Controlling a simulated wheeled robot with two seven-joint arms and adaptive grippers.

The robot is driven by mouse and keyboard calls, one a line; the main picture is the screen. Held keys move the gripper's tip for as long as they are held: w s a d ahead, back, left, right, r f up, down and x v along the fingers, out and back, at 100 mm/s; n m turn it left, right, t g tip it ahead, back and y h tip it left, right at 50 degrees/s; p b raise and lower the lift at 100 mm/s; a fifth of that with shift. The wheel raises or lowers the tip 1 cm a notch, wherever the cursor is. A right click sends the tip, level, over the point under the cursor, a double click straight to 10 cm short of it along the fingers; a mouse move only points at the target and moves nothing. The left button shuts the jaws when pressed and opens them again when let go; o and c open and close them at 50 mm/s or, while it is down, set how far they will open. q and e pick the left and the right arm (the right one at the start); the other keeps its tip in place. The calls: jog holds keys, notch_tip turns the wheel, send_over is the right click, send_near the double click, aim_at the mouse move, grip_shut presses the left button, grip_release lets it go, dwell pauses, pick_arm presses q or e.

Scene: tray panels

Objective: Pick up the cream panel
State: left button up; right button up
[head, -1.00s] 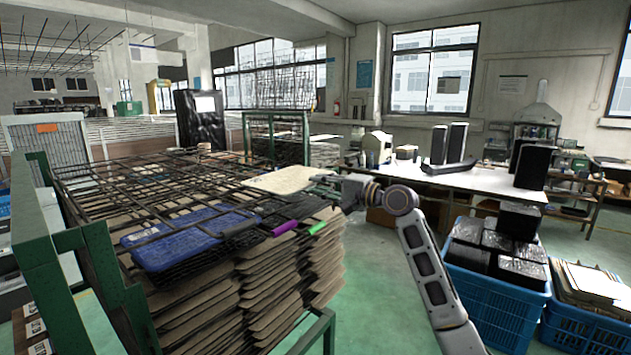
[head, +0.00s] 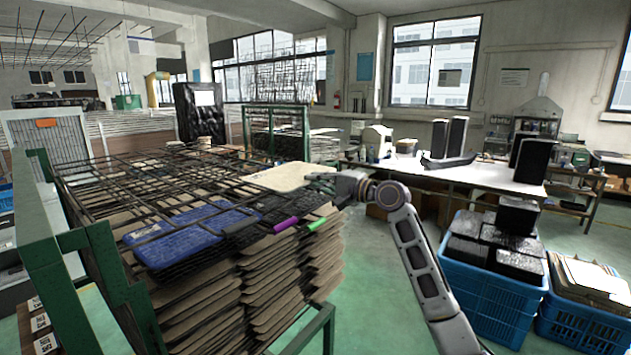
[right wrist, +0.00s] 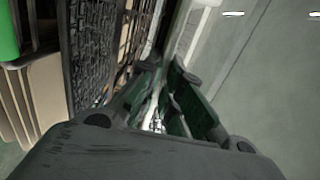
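The cream panel (head: 278,178) lies flat at the far right corner of the wire rack (head: 150,172), its pale top face in plain view. My right gripper (head: 318,181) is at the panel's right edge, with its fingers pointing left towards it. Whether they touch the panel is too small to tell. In the right wrist view the fingers (right wrist: 164,72) stand apart with a narrow gap, and I cannot make out the panel between them. My left gripper is not in view.
A blue panel (head: 190,236), a purple-edged panel (head: 286,224) and a green-edged one (head: 317,224) lie nearer on the rack, above stacked brown panels (head: 270,290). Green posts (head: 50,250) stand at left. Blue crates (head: 490,295) stand on the floor at right.

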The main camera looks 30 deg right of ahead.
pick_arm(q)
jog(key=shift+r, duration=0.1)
pick_arm(e)
grip_shut()
pick_arm(q)
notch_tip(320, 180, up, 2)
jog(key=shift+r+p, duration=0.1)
jog(key=shift+p, duration=1.1)
pick_arm(e)
notch_tip(320, 180, up, 3)
jog(key=shift+f, duration=0.2)
jog(key=shift+s, duration=0.1)
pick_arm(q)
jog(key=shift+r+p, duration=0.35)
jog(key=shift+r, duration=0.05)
pick_arm(e)
jog(key=s+d+r, duration=0.3)
jog(key=s+r, duration=0.1)
jog(key=s, duration=0.3)
jog(key=shift+d, duration=0.2)
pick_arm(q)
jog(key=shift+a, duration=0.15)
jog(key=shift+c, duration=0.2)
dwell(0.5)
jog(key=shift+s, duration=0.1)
pick_arm(e)
jog(key=shift+f, duration=0.1)
